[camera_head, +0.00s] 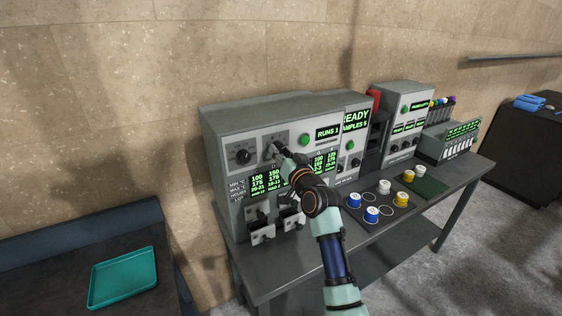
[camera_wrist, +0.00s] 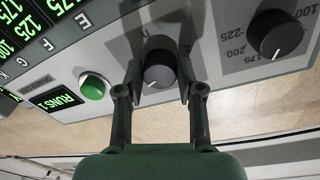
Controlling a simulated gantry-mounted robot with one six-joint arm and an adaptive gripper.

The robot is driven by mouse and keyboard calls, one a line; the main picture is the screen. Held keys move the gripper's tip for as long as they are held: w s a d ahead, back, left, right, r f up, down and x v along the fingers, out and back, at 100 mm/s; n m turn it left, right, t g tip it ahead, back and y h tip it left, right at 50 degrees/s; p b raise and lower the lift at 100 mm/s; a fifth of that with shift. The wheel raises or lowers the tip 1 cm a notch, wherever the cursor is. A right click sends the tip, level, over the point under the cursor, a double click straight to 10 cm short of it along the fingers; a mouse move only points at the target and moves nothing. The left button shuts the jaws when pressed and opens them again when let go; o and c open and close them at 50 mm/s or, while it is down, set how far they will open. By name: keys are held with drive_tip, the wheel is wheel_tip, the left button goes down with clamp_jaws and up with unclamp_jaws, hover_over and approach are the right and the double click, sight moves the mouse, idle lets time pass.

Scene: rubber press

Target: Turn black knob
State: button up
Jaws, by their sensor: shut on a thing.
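Two black knobs sit on the grey control panel. In the wrist view one black knob (camera_wrist: 158,68) is between the two fingers of my gripper (camera_wrist: 157,85), which are shut on its sides. Its white pointer line shows near its lower edge. The other black knob (camera_wrist: 277,36) is free, to the right, with a dial scale around it. In the head view the free knob (camera_head: 242,156) is on the left of the panel. My gripper (camera_head: 277,150) is at the panel to its right and hides most of the gripped knob.
A green button (camera_head: 304,140) and a "RUNS 1" display (camera_head: 327,132) are right of the gripped knob. Metal holders (camera_head: 262,230) stick out below. Blue, white and yellow capped containers (camera_head: 371,214) stand on a dark tray. A teal tray (camera_head: 123,277) lies on the left table.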

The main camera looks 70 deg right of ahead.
drive_tip(key=shift+f+n+b, duration=0.15)
drive_tip(key=shift+n+b, duration=0.35)
drive_tip(key=shift+n, duration=0.1)
drive_tip(key=o, duration=1.2)
drive_tip(key=shift+c, duration=0.2)
